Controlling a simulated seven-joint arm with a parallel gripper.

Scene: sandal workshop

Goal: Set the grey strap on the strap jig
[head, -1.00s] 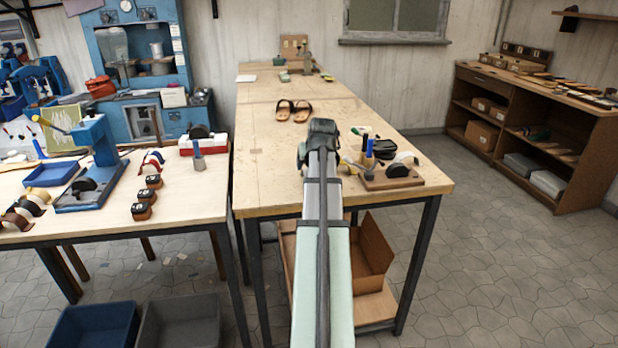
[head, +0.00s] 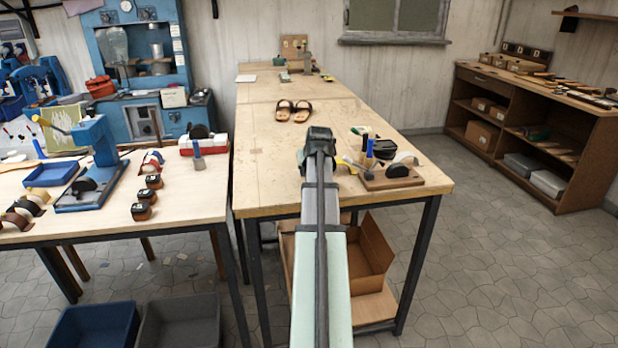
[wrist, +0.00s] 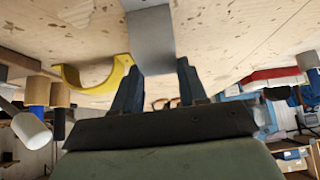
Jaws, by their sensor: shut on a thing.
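My gripper (wrist: 157,78) is shut on a flat grey strap (wrist: 150,38), which sticks out beyond the fingertips in the wrist view. In the head view my gripper (head: 318,138) is over the near part of the middle table, and my own arm hides its fingers and the strap. A wooden board (head: 432,182) with a black half-round form (head: 397,171) stands to its right. A blue stand (head: 75,201) with another black half-round form (head: 84,185) is on the left table. I cannot tell which is the strap jig.
A yellow curved piece (wrist: 118,72) lies close beside the held strap in the wrist view. Sandals (head: 293,111) lie farther back; the table's left part is clear.

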